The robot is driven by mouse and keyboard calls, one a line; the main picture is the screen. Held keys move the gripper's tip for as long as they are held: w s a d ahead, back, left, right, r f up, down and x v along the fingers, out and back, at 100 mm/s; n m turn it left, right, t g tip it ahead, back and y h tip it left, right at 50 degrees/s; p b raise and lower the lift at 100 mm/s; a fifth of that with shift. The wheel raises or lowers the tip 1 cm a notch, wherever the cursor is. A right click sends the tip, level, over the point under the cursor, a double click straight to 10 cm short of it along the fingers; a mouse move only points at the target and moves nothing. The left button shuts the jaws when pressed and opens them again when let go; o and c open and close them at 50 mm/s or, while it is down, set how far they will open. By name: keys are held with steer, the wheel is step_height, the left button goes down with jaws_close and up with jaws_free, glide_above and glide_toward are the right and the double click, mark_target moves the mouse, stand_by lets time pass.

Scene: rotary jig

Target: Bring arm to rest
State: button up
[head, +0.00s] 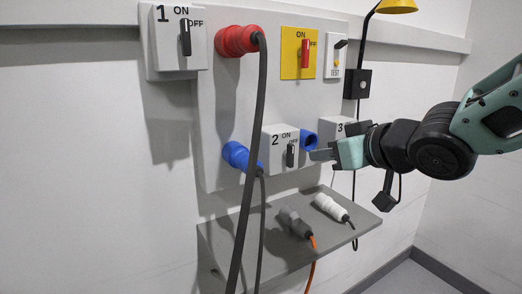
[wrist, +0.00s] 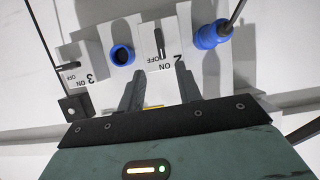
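My arm (head: 440,141) reaches in from the right in the head view. My gripper (head: 318,155) is in front of the panel, near the blue socket (head: 309,141) and to the right of switch box 2 (head: 275,157). In the wrist view my gripper's (wrist: 159,72) two fingers stand apart with nothing visible held between them. That view also shows the open blue socket (wrist: 122,55) and switch box 2 (wrist: 152,42) beyond the fingertips. I cannot tell whether the fingers touch the panel. Switch box 3 (head: 338,128) is partly hidden behind my gripper in the head view.
A red plug (head: 236,41) and a blue plug (head: 240,156) with hanging cables are on the panel. A grey shelf (head: 350,233) below holds a white connector (head: 330,207) and a grey connector (head: 294,222). A yellow lamp (head: 397,5) is above. Open space lies before the right wall.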

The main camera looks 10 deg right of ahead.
steer(key=s+a+f+n+g+h, duration=0.1)
steer(key=s+a+f+g+h, duration=0.1)
steer(key=s+a+f+g, duration=0.55)
steer(key=s+a+f+n+g, duration=0.1)
steer(key=s+f+g, duration=0.1)
steer(key=s+f, duration=0.2)
steer(key=s+a+f+n+g+h, duration=0.1)
steer(key=s+f+g, duration=0.2)
steer(key=s, duration=0.8)
steer(key=shift+s+f+n+h, duration=0.2)
steer(key=shift+f+n+h, duration=0.15)
steer(key=shift+f, duration=0.3)
